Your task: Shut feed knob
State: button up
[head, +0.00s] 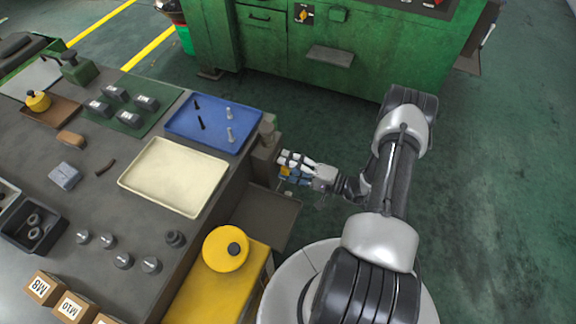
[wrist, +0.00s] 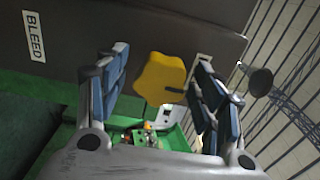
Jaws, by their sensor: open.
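A yellow lobed knob (wrist: 160,77) shows in the wrist view between my two fingers, on the side of a dark panel (wrist: 200,32). My gripper (wrist: 162,85) is open around it, with the fingers on either side; I cannot tell whether they touch it. In the head view my gripper (head: 284,166) is at the right end of the workbench, beside a grey block, with a bit of yellow showing by its fingers. A white label reading BLEED (wrist: 34,36) is on the panel at the left. No label reading feed is legible.
A dark round-headed part (wrist: 258,81) stands right of my right finger. A blue tray (head: 185,112) with small pins and a cream tray (head: 150,192) lie on the bench (head: 90,200). A green machine (head: 265,50) stands beyond open floor.

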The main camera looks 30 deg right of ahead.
jog(key=shift+d, duration=0.1)
jog(key=v, duration=1.2)
